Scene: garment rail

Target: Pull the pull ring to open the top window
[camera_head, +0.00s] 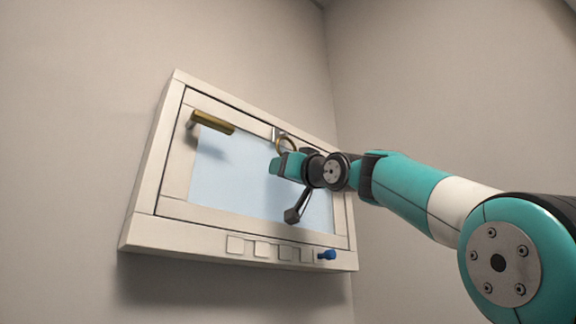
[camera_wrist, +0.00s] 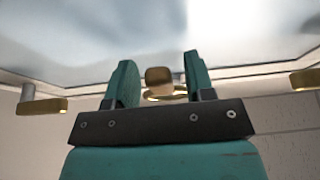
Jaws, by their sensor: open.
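The top window (camera_head: 225,165) is a pale blue pane in a cream frame on the wall, and it looks closed. The brass pull ring (camera_head: 286,143) hangs at the pane's upper edge, right of middle. My gripper (camera_head: 278,165) is in front of the pane, just below the ring in the picture. In the wrist view my gripper (camera_wrist: 160,65) is open, its two teal fingers apart. A brown-gold block (camera_wrist: 158,76) and part of the golden ring (camera_wrist: 165,96) show between the fingers. I cannot tell whether they touch anything.
A brass handle (camera_head: 213,122) juts from the frame's upper left. In the wrist view brass pieces show at the left (camera_wrist: 45,105) and right (camera_wrist: 305,78). Square buttons (camera_head: 260,249) and a blue knob (camera_head: 327,255) line the lower ledge. A side wall stands right.

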